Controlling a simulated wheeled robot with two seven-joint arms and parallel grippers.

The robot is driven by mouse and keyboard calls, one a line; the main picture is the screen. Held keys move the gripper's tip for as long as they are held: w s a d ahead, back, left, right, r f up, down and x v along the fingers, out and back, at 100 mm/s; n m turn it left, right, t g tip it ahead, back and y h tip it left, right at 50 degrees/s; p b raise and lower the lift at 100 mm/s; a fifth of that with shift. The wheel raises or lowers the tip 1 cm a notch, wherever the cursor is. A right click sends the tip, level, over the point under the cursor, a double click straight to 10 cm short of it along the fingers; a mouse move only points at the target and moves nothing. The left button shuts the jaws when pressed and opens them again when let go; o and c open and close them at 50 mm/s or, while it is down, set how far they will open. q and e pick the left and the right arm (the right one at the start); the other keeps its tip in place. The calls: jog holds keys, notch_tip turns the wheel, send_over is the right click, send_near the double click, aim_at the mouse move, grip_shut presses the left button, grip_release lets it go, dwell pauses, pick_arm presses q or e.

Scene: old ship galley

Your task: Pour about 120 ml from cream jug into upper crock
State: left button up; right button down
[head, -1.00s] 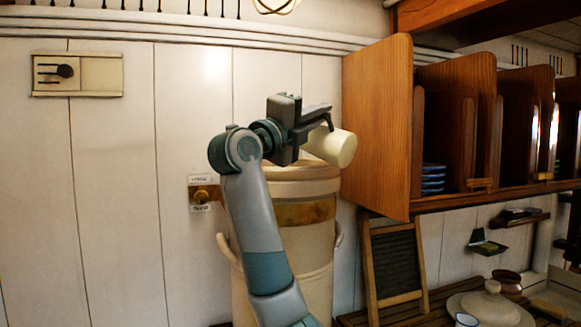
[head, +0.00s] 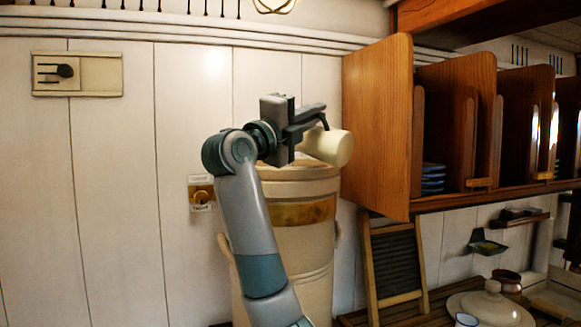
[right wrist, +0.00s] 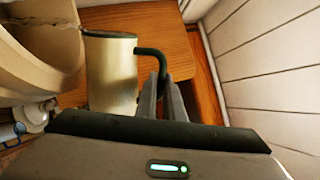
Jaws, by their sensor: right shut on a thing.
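The cream jug (head: 325,147) is tipped well over onto its side, just above the top of the tall cream crock. Its pale body also shows in the right wrist view (right wrist: 111,75). My right gripper (head: 313,120) is shut on the jug's dark handle (right wrist: 152,52). The upper crock (head: 308,190) is the top part of the tall vessel with a brass-coloured band; its rounded wall fills the left of the right wrist view (right wrist: 45,55). The crock's opening and any liquid cannot be made out clearly. My left gripper is out of view.
A wooden shelf unit (head: 377,125) with a tall side panel stands close right of the jug. A washboard (head: 394,262) leans below it.

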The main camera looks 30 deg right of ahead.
jog(key=shift+w+a+n, duration=0.2)
jog(key=shift+w+n, duration=0.15)
jog(key=shift+n, duration=0.05)
dwell(0.4)
jog(key=shift+w+a+r+n+t, duration=0.15)
jog(key=shift+w+r+n+t, duration=0.15)
jog(key=shift+n+t, duration=0.35)
dwell(0.9)
jog(key=shift+s, duration=0.1)
jog(key=shift+s+f+m+g, duration=0.1)
jog(key=shift+s+m+g, duration=0.05)
jog(key=shift+m+g, duration=0.1)
jog(key=s+m, duration=0.1)
jog(key=s+d+m+g, duration=0.1)
jog(key=shift+f+m, duration=0.1)
jog(key=shift+m, duration=0.3)
jog(key=shift+s+f+m+g, duration=0.1)
jog(key=shift+s+m+g, duration=0.2)
jog(key=shift+m, duration=0.2)
jog(key=shift+s+d+m, duration=0.2)
jog(key=shift+s+m, duration=0.05)
jog(key=shift+m, duration=0.05)
jog(key=shift+a, duration=0.1)
jog(key=shift+w, duration=0.15)
